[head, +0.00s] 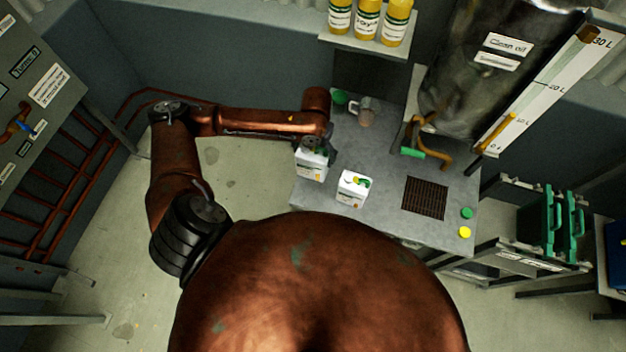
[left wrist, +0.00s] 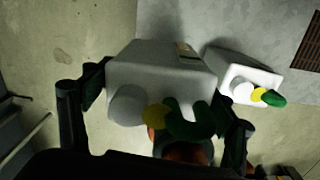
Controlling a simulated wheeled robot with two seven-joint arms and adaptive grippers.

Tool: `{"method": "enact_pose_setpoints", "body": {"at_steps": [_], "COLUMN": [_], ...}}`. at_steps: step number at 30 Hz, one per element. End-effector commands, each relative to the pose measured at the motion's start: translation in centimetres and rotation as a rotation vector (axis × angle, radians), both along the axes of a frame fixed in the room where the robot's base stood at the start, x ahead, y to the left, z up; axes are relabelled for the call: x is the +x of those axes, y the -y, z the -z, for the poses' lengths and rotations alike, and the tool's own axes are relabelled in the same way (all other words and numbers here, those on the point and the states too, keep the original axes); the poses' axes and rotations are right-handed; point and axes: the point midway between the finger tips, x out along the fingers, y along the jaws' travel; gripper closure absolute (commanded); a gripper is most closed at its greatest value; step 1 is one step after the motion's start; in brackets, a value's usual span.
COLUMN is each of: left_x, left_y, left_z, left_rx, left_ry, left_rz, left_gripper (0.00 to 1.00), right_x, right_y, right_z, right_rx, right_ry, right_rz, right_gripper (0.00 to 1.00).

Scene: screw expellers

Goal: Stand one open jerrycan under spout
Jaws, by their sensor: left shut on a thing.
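My left gripper (head: 314,144) is shut on a white jerrycan (head: 311,167) at the left edge of the bench; whether the can's base touches the bench I cannot tell. In the left wrist view the held jerrycan (left wrist: 160,72) lies between the fingers, with a pale round part, a yellow disc and a green handle on top. A second white jerrycan (head: 353,191), with yellow and green parts on top, stands on the bench to its right; it also shows in the left wrist view (left wrist: 234,72). The orange-brown spout (head: 443,149) with a green lever hangs from the metal tank. My right gripper is out of view.
A dark grate (head: 425,198) is set in the bench (head: 385,170), below the spout in the picture. A green cap (head: 467,213) and yellow cap (head: 464,232) lie at the right. A mug (head: 363,113) stands at the back. Bench between second can and grate is clear.

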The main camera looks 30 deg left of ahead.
Motion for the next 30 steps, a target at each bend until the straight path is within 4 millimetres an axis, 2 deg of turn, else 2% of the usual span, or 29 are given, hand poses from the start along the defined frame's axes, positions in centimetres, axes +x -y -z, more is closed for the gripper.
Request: {"method": "enact_pose_setpoints", "body": {"at_steps": [9, 17, 24, 30], "left_x": [-0.1, 0.0, 0.0, 0.0], "left_y": [0.0, 0.0, 0.0, 0.0], "left_z": [5.0, 6.8, 9.7, 9.8], "left_rx": [0.000, -0.001, -0.001, 0.000], "left_ry": [-0.002, 0.000, 0.000, 0.002], "left_rz": [0.015, 0.015, 0.014, 0.014], "left_gripper": [0.77, 0.77, 0.77, 0.77], "right_x": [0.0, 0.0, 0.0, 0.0], "right_y": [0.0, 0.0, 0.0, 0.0], "right_z": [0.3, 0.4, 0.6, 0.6], "right_rx": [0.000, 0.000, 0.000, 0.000], "right_ry": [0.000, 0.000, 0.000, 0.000], "right_rz": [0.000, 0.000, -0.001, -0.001], "right_gripper": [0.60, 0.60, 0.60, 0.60]}}
